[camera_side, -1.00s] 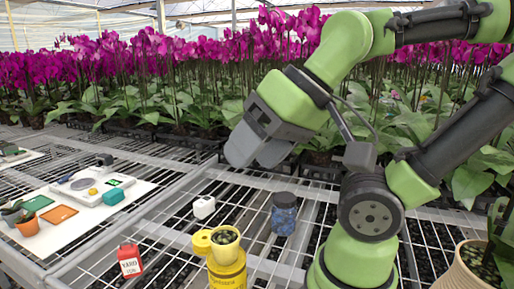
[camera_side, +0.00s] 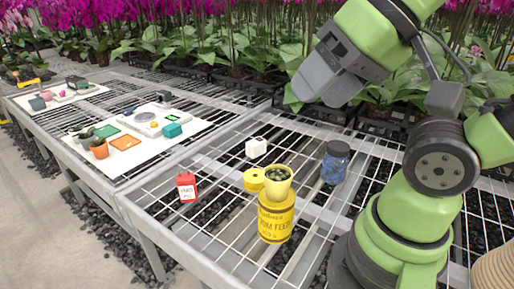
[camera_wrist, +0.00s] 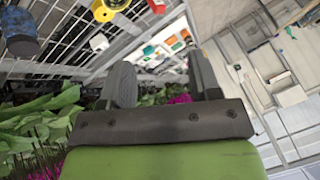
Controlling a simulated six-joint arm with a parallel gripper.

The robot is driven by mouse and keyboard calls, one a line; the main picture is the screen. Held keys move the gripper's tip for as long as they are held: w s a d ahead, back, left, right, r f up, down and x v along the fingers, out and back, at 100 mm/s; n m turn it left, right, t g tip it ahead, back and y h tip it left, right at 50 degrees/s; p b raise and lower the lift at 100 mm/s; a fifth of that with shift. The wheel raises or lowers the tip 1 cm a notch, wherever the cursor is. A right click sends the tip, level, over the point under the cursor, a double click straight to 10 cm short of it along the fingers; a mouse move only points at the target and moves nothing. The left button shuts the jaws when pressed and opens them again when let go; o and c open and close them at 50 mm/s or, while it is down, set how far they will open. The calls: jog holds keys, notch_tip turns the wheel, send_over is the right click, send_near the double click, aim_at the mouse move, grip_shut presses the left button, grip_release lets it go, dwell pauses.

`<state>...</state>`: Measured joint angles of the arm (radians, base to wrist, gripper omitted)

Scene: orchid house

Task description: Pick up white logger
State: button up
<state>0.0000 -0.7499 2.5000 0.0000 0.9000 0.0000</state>
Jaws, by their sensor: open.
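The white logger (camera_side: 256,147) is a small white box standing on the wire bench, behind the yellow tin. In the wrist view it shows as a small white block (camera_wrist: 99,42) at the upper left, to the left of the fingers. My gripper (camera_side: 323,94) hangs in the air above the bench, up and to the right of the logger in the side view. It is open and empty, well apart from the logger. In the wrist view, a gap shows between its two dark fingers (camera_wrist: 160,60).
A yellow tin (camera_side: 275,222) carries a yellow pot (camera_side: 278,185). A red container (camera_side: 186,187) stands to its left and a blue jar (camera_side: 336,162) to its right. A white board (camera_side: 180,140) with small items lies farther left. Orchids line the back.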

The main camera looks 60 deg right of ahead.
jog(key=o, duration=0.7)
